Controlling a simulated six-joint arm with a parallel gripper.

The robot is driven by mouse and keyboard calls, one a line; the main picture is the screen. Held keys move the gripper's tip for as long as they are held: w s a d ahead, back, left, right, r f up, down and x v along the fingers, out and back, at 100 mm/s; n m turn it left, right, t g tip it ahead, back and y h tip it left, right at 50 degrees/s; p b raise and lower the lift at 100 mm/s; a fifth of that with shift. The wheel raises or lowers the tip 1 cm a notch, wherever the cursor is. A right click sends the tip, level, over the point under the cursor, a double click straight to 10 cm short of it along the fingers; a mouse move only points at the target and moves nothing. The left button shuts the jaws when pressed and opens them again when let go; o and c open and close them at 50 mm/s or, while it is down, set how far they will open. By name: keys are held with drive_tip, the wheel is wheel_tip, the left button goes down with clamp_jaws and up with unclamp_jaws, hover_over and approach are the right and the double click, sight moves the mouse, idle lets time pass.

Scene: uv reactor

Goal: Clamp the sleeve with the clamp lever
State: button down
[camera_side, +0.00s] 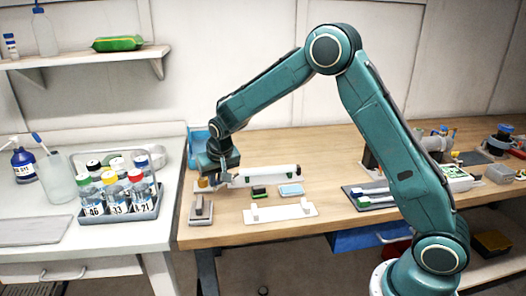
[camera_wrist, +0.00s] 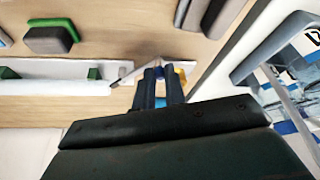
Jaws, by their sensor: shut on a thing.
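The sleeve (camera_side: 270,175) looks like a long white body lying level on the wooden bench in the side view. Its white length (camera_wrist: 50,86), with green parts on it, also shows in the wrist view. My gripper (camera_side: 222,180) is low at the sleeve's left end. In the wrist view, my gripper's fingers (camera_wrist: 160,78) are close together, with a thin grey piece that looks like the clamp lever (camera_wrist: 124,78) beside them. The fingers appear shut on this lever, but hide most of it. A small yellow part (camera_wrist: 182,74) is just beyond the fingers.
A grey block-like fixture (camera_side: 200,209) and a white stand (camera_side: 281,212) sit in front of the sleeve. A bottle rack (camera_side: 143,211) stands on the white table to the left.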

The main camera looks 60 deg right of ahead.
drive_tip(key=c, duration=1.5)
unclamp_jaws()
drive_tip(key=shift+o, duration=0.2)
drive_tip(key=shift+r, duration=0.1)
drive_tip(key=v, duration=1.3)
drive_tip(key=shift+s+r, duration=0.2)
drive_tip(key=shift+r, duration=0.05)
drive_tip(key=shift+a, duration=0.1)
drive_tip(key=s+r+n+t+y, duration=0.1)
drive_tip(key=s+r, duration=0.3)
drive_tip(key=s, duration=0.4)
drive_tip(key=s+r+n, duration=0.1)
drive_tip(key=s+r, duration=0.2)
drive_tip(key=s, duration=0.5)
drive_tip(key=s+f+n, duration=0.2)
drive_tip(key=s, duration=1.4)
drive_tip(key=shift+a+f+n+t+y, duration=0.15)
drive_tip(key=shift+f+n+t+y, duration=0.15)
drive_tip(key=shift+y, duration=0.1)
